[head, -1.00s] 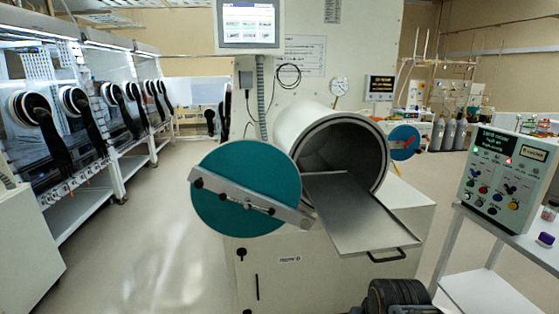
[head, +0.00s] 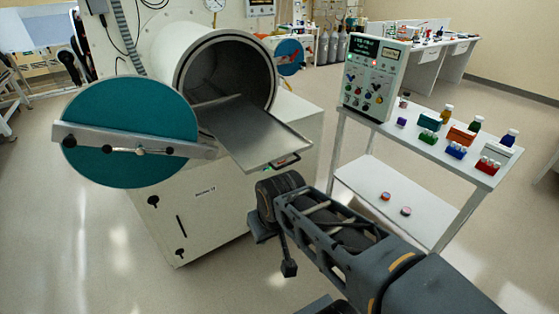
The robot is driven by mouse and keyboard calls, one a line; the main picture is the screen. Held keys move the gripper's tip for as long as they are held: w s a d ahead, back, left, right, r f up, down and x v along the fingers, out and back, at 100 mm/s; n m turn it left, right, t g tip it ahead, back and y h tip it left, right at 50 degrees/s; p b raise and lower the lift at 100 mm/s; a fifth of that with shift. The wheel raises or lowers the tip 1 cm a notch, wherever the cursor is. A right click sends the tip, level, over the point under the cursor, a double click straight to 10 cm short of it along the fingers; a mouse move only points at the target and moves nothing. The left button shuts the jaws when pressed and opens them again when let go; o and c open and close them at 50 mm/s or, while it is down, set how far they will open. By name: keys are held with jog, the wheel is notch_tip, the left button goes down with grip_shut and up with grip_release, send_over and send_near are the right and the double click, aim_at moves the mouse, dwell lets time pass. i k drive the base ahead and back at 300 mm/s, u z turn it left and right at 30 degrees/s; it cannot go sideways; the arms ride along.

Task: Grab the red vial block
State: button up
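A small red vial block (head: 487,164) with pale vial tops sits at the near right end of the white cart's top shelf (head: 370,127). It is the last in a front row, to the right of a blue block (head: 456,150). My arm reaches up from the bottom right, short of the cart and well apart from the red block. A small dark part (head: 288,268) hangs at the arm's far end. I cannot make out whether it is a gripper finger, and no fingertip gap shows.
A green block (head: 428,137) and a purple block (head: 402,121) share the front row. Teal, orange and white boxes with bottles stand behind. A control box (head: 373,78) stands at the cart's far end. The open chamber's tray (head: 245,132) juts out left of the cart.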

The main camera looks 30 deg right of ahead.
aim_at(490, 169)
jog(key=z, duration=3.6)
jog(key=i, duration=2.6)
jog(key=u, duration=4.05)
